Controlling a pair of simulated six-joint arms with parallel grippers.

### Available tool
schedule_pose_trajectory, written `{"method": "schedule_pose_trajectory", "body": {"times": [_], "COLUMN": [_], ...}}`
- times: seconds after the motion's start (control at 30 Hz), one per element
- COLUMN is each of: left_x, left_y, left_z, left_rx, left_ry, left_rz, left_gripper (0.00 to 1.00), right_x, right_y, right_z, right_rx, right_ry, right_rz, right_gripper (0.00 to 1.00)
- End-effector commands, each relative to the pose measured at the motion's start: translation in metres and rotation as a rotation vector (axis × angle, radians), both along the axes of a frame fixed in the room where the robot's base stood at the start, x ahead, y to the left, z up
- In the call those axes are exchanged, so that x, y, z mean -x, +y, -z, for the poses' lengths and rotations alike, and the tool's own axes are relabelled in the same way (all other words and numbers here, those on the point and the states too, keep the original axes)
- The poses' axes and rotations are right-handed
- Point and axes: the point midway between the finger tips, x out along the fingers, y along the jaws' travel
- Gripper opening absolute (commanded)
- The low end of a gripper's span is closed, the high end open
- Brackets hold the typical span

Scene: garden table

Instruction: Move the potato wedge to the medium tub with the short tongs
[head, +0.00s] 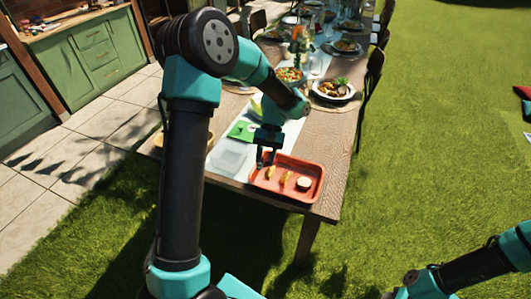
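An orange-red tray (317,167) lies near the front end of the wooden table. Small yellow-brown pieces that look like potato wedges (285,177) lie in it, beside a small round pale item (304,184). A clear, pale tub (229,155) stands left of the tray, partly behind my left arm; I cannot tell its size class. My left gripper (265,160) points down at the tray's back left corner, with a gap between its dark fingers. I cannot make out the short tongs. My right gripper is out of view; only part of its arm shows at bottom right.
A green item (241,131) lies behind the tub. Farther back on the table are a bowl of salad (289,75), a plate of food (333,90) and glasses. Chairs line the table's sides. The table's front right corner is bare.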

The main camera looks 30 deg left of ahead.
Motion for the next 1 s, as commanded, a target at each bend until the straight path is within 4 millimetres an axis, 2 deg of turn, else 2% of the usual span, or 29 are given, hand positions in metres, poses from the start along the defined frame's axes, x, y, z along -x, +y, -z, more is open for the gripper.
{"method": "schedule_pose_trajectory", "body": {"times": [0.6, 1.0], "left_x": [0.0, 0.0], "left_y": [0.0, 0.0], "left_z": [0.046, 0.052], "left_rx": [0.0, 0.0], "left_ry": [0.001, 0.0], "left_rz": [-0.001, 0.0], "left_gripper": [0.3, 0.3], "right_x": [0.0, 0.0], "right_y": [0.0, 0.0], "right_z": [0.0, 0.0], "right_rx": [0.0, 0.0], "right_ry": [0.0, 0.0], "right_rz": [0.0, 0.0], "right_gripper": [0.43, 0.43]}}
